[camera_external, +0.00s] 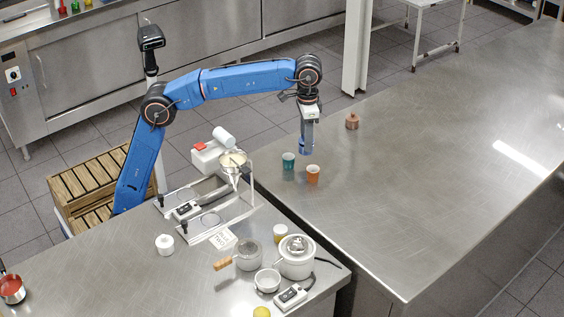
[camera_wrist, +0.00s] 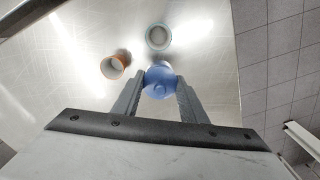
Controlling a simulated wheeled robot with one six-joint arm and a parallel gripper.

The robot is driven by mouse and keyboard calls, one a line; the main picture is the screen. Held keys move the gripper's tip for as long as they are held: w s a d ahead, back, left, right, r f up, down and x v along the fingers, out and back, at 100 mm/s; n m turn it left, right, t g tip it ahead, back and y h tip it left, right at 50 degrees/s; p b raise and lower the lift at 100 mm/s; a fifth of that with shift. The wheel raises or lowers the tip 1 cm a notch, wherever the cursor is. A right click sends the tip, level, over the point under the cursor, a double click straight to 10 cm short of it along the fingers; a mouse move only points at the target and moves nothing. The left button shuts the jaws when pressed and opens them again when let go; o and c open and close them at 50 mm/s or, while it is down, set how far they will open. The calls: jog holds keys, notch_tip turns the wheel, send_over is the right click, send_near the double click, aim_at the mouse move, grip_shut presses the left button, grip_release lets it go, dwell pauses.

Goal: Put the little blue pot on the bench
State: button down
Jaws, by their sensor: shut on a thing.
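The little blue pot (camera_external: 305,147) is between the fingers of my gripper (camera_external: 307,136), which is shut on it. In the wrist view the blue pot (camera_wrist: 159,84) sits between the two fingertips (camera_wrist: 158,91). The pot is over the steel bench (camera_external: 420,180), close behind and to the right of a teal cup. I cannot tell whether its base touches the bench top. The fingers partly hide the pot's sides.
A teal cup (camera_external: 289,160) and an orange cup (camera_external: 313,175) stand near the pot. A copper pot (camera_external: 352,121) stands farther back. The bench is clear to the right. A nearer counter (camera_external: 120,270) holds scales, pans and jars.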

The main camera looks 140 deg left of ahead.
jog(key=w+d+r+m, duration=0.2)
jog(key=w+d+m, duration=0.1)
jog(key=w+d, duration=1)
jog(key=w+d+m, duration=0.2)
jog(key=w+d, duration=0.1)
jog(key=d, duration=0.6)
jog(key=w+d+r+m, duration=0.1)
jog(key=w+d, duration=0.3)
jog(key=d, duration=0.6)
jog(key=w+d+r+m, duration=0.1)
jog(key=w+d+m, duration=0.2)
jog(key=d, duration=0.7)
jog(key=shift+w+d, duration=0.2)
jog(key=shift+d, duration=0.05)
jog(key=d+r+m, duration=0.1)
jog(key=d+m, duration=0.2)
jog(key=d, duration=1.1)
jog(key=shift+w+d+f, duration=0.1)
jog(key=shift+d+f, duration=0.15)
jog(key=shift+f, duration=1.35)
jog(key=shift+w+d+f, duration=0.1)
jog(key=shift+d+f, duration=0.1)
jog(key=shift+f, duration=1.45)
jog(key=shift+d+f, duration=0.25)
jog(key=shift+f, duration=1.35)
jog(key=shift+f, duration=0.1)
jog(key=c, duration=1.1)
grip_release()
